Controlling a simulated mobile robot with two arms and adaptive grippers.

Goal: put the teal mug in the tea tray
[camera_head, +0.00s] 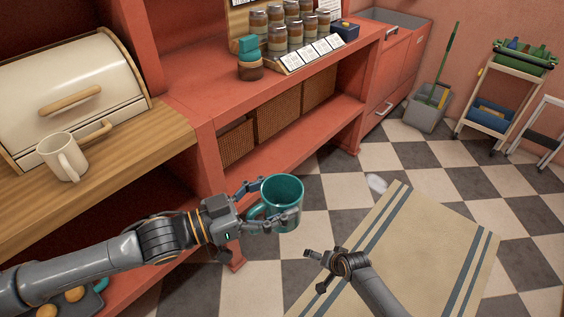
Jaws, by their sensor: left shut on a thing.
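The teal mug (290,188) is held in the air over the floor, in front of the red shelving, with its open top facing up. My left gripper (269,205) is shut on it, with its fingers around the mug's handle side. My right gripper (316,270) is low over the striped rug, its fingers apart and nothing between them. I cannot clearly make out a tea tray. At the lower left, partly hidden by my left arm, is a dark holder with a teal edge (101,285) and round orange things.
A cream mug (62,157) stands on the wooden counter (25,207) before a bread box (70,88). Canisters (276,38) and stacked teal and brown containers (249,58) stand on the red counter (195,85). A cart (500,95) stands far right.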

